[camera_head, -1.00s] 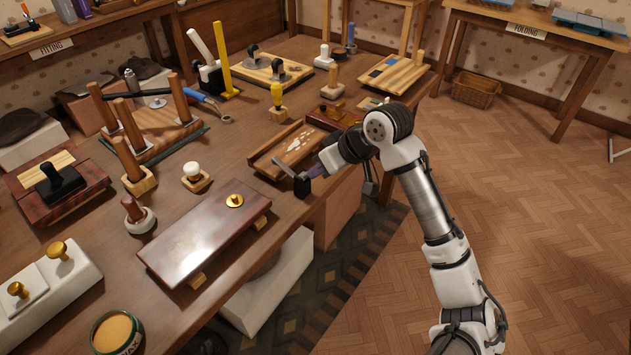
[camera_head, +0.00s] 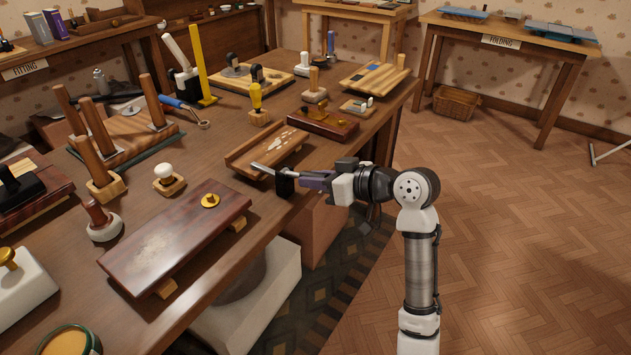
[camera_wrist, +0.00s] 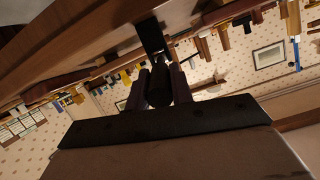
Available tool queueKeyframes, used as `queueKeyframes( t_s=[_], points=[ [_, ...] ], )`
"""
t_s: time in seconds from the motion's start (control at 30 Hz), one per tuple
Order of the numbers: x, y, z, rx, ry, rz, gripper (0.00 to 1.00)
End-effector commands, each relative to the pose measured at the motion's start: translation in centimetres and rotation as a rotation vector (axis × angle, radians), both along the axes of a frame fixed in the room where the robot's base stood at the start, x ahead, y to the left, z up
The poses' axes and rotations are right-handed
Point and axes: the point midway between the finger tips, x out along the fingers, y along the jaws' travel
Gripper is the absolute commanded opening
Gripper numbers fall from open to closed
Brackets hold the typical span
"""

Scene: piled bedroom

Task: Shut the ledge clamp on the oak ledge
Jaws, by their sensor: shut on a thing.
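The ledge clamp (camera_head: 285,183) shows at the front edge of the big wooden table as a dark upright block with a flat silvery bar (camera_head: 262,168) pointing left over the tabletop. The table's wooden edge (camera_head: 262,222), which I take as the oak ledge, runs beside it. My gripper (camera_head: 312,182) reaches in from the right, just off that edge. In the wrist view, my gripper (camera_wrist: 158,88) has its two fingers closed on a dark rounded handle (camera_wrist: 158,92), with the clamp's black block (camera_wrist: 151,36) beyond it at the wood. The jaw gap against the ledge is hidden.
A shallow wooden tray (camera_head: 240,160) lies just behind the clamp. A glossy dark board with a brass knob (camera_head: 210,201) lies to the left on the table. A white block (camera_head: 262,290) stands below the edge. The floor to the right (camera_head: 500,240) is open.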

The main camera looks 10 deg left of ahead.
Motion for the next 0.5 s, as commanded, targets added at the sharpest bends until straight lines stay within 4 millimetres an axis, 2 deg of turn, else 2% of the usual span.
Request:
queueKeyframes(
  t_s=[0.4,0.43,0.5],
  points=[
    [0.03,-0.05,-0.05,0.007,-0.001,-0.001,0.00],
    [0.03,-0.05,-0.05,0.007,-0.001,-0.001,0.26],
    [0.04,-0.04,-0.05,0.007,-0.001,-0.001,0.35]
  ],
)
